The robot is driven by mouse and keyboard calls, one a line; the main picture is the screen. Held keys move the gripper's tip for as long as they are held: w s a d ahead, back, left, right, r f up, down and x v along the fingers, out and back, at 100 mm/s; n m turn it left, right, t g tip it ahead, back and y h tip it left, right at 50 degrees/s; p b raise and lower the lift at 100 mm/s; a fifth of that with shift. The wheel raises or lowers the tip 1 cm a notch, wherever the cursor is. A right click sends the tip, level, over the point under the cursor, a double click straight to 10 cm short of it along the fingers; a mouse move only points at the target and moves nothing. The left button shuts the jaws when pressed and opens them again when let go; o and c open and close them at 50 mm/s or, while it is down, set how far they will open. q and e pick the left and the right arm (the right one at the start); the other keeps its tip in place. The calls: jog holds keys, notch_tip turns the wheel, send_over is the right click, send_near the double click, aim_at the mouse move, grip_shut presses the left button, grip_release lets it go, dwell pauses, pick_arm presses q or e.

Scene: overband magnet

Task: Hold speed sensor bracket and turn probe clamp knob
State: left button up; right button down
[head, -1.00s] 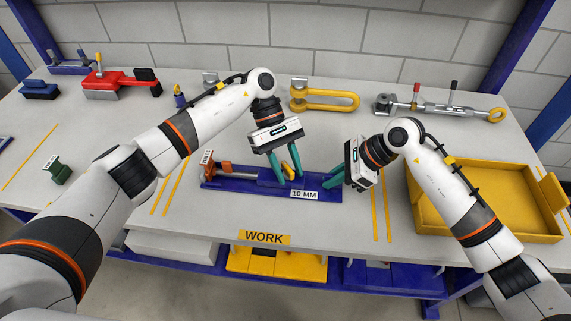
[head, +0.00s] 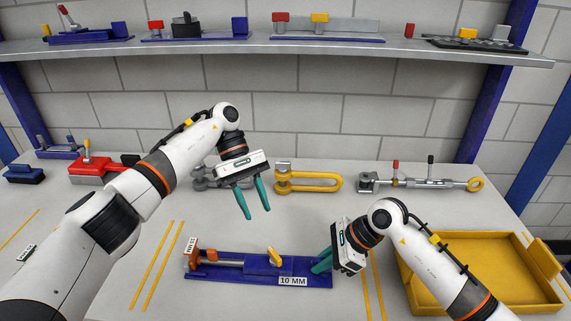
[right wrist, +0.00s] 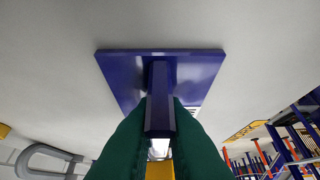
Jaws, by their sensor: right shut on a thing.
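The speed sensor bracket (head: 215,272) is a long blue base on the bench in the head view. It bears an orange end block (head: 193,261), a grey rod, a blue clamp block (head: 255,265) and a "10 MM" label. The yellow probe clamp knob (head: 275,257) sits tilted on the clamp block. My right gripper (head: 322,262) is shut on the bracket's right end; in the right wrist view its green fingers (right wrist: 160,130) flank a blue bar (right wrist: 160,95) of the bracket (right wrist: 120,68). My left gripper (head: 257,213) is open and empty, above and behind the knob.
A yellow tray (head: 410,285) stands at the right. A yellow shackle (head: 310,190), a grey turnbuckle (head: 415,184) and a red clamp (head: 88,172) lie along the back. A shelf (head: 300,46) with fixtures runs above. The bench left of the bracket is mostly clear.

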pick_arm(q)
notch_tip(320, 180, up, 8)
jog(key=shift+f, duration=0.15)
dwell(0.6)
pick_arm(e)
jog(key=c, duration=1.4)
grip_release()
jog(key=shift+r, duration=0.1)
